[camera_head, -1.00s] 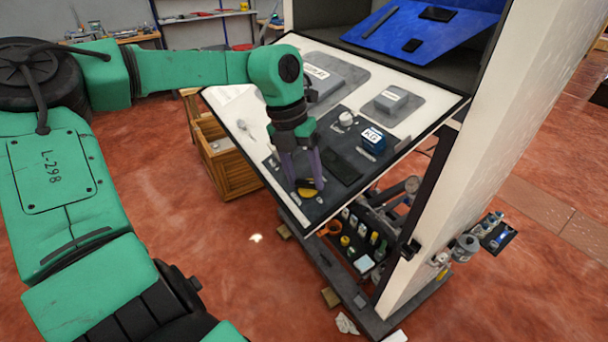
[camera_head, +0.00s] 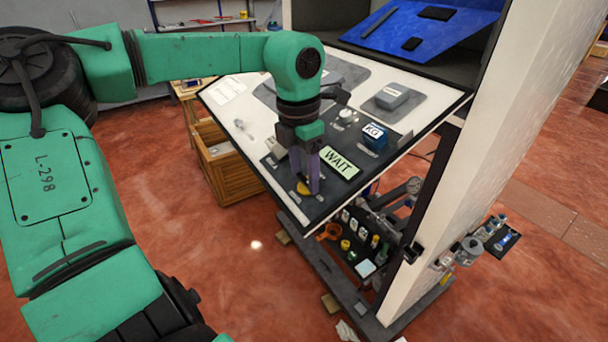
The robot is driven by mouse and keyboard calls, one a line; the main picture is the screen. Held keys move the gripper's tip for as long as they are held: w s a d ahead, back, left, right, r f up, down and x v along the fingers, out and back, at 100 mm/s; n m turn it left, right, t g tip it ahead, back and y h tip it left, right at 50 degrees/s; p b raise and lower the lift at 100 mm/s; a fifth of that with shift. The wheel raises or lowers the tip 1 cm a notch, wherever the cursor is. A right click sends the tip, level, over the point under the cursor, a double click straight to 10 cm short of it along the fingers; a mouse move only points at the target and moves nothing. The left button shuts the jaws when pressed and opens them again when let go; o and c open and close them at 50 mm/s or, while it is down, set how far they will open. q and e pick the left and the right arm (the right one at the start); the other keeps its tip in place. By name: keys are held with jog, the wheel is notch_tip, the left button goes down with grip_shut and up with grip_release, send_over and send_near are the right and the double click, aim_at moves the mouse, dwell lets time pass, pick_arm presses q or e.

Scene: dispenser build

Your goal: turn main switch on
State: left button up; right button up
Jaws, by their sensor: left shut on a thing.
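The main switch (camera_head: 303,188), a yellow knob, sits on the dark control panel near the front edge of the sloped white board. My left gripper (camera_head: 308,188) points down at it with its purple fingers shut on the switch. The fingers hide part of the knob, so its exact angle is hard to see. A display (camera_head: 340,162) beside the fingers is lit pale green and reads "WAIT". My right gripper is not in this view.
A blue "KG" box (camera_head: 375,135) and a white knob (camera_head: 346,114) are on the board behind the display. A wooden crate (camera_head: 233,178) stands left of the board. Several fittings sit on a shelf below.

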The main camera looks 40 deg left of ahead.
aim_at(301, 190)
pick_arm(q)
jog(key=shift+r+m, duration=0.15)
jog(key=shift+m, duration=0.15)
jog(key=o, duration=1.4)
jog(key=shift+r, duration=0.25)
jog(key=r, duration=0.4)
jog(key=r+b, duration=0.1)
jog(key=r, duration=0.4)
jog(key=s+r, duration=0.1)
jog(key=r, duration=0.4)
jog(key=shift+a, duration=0.1)
jog(key=shift+f, duration=0.1)
